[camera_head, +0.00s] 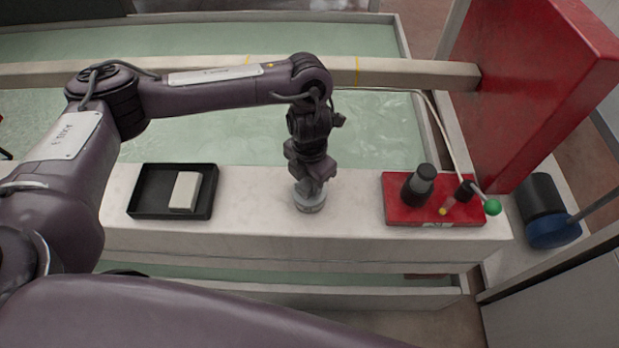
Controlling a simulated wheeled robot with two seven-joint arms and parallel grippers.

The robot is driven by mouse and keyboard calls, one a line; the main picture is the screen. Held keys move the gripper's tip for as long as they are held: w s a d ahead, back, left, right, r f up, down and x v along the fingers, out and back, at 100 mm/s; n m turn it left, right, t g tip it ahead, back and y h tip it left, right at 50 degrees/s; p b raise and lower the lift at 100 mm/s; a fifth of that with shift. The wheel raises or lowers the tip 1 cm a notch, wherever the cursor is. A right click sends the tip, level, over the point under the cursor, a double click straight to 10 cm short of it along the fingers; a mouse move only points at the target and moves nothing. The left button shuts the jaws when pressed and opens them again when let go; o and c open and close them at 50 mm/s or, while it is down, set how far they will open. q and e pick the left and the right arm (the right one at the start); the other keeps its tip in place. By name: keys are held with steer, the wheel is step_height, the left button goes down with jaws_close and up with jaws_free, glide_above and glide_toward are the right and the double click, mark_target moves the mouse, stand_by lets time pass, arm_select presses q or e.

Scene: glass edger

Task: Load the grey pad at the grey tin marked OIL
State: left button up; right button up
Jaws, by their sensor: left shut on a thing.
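A small round grey tin (308,207) stands on the pale ledge, a little right of the middle of the picture. No marking on it can be read at this size. My left gripper (313,187) points straight down directly over the tin, its tips at the tin's top. It is shut on a small grey piece that appears to be the grey pad, mostly hidden by the fingers and the tin. I cannot tell whether the pad touches what is inside the tin. My right gripper is not in view.
A black tray (146,212) with an off-white block (185,191) lies left of the tin. A pale beam (405,73) crosses behind, before a red panel (535,80).

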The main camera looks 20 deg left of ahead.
mark_target(309, 181)
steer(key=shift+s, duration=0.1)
arm_select(q)
steer(key=shift+s+f+b, duration=0.1)
steer(key=shift+f+b, duration=0.4)
steer(key=shift+f, duration=0.15)
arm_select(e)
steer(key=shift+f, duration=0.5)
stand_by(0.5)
